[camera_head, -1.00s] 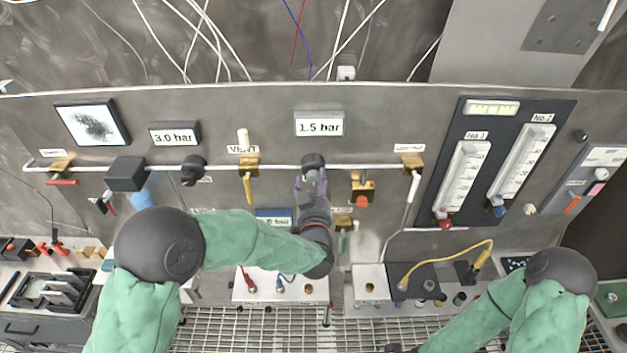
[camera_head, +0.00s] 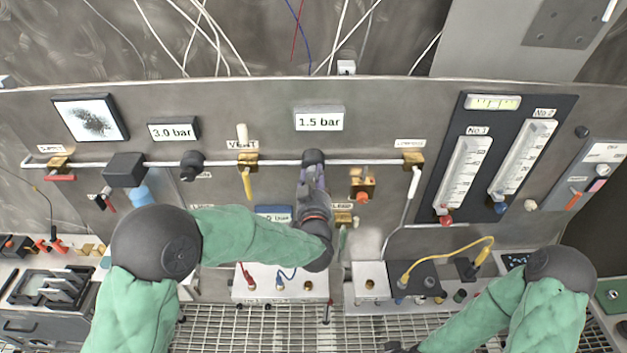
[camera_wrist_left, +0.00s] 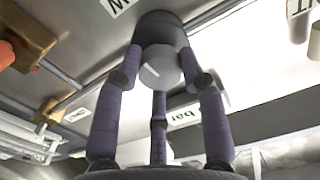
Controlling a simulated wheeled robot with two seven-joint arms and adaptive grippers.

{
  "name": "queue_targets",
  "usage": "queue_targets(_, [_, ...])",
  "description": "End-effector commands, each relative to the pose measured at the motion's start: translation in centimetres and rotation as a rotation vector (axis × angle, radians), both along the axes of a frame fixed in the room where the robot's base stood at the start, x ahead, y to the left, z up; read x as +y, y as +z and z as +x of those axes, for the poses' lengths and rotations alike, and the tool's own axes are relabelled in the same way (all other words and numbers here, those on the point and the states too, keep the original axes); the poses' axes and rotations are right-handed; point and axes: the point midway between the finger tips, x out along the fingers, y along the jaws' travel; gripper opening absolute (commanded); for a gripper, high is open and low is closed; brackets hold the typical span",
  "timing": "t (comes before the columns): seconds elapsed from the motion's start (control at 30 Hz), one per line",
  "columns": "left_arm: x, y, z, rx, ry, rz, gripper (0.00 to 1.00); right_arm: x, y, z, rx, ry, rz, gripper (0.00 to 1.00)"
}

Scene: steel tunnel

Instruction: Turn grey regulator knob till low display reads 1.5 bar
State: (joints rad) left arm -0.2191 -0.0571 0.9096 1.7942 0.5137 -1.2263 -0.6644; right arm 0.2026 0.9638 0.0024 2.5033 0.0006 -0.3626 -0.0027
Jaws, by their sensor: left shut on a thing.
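The regulator (camera_head: 313,157) is a dark round body on the pipe, below a display (camera_head: 319,121) that reads 1.5 bar. In the left wrist view its grey knob (camera_wrist_left: 160,67), with a pale mark line, sits between the fingers of my left gripper (camera_wrist_left: 160,82). This gripper also shows in the head view (camera_head: 312,180), reaching up from below and shut on the knob. Another display (camera_head: 173,132) to the left reads 3.0 bar. A small blue display (camera_head: 272,213) behind my left arm is partly hidden and I cannot read it. My right gripper (camera_head: 398,347) barely shows at the bottom edge.
A yellow-handled vent valve (camera_head: 246,175) is left of the regulator and an orange-and-brass valve (camera_head: 362,185) is close on the right. Flowmeters (camera_head: 463,175) stand further right. Boxes with cables (camera_head: 280,285) sit below, above a metal grating (camera_head: 250,325).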

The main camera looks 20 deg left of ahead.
Motion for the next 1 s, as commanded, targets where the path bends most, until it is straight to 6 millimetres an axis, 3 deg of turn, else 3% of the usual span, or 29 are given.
queue_targets(0.27, [0.1,0.4,0.1,-0.009,0.001,-0.003,0.08,0.0,-0.1,0.0,0.0,0.0,0.0,0.64])
queue_targets(0.3, [0.1,0.4,0.1,-0.009,0.001,-0.003,0.52,0.0,-0.1,0.0,0.0,0.0,0.0,0.64])
queue_targets(0.37, [0.1,0.4,0.1,-0.009,0.001,-0.003,0.64,0.0,-0.1,0.0,0.0,0.0,0.0,0.64])
queue_targets(0.77, [-0.1,0.2,-0.3,-0.005,0.0,-0.003,0.64,0.0,-0.1,0.0,0.0,0.0,0.0,0.64])
queue_targets(1.0, [-1.2,0.2,-3.7,-0.005,-0.003,-0.003,0.64,0.0,-0.1,0.0,0.0,0.0,0.0,0.64])
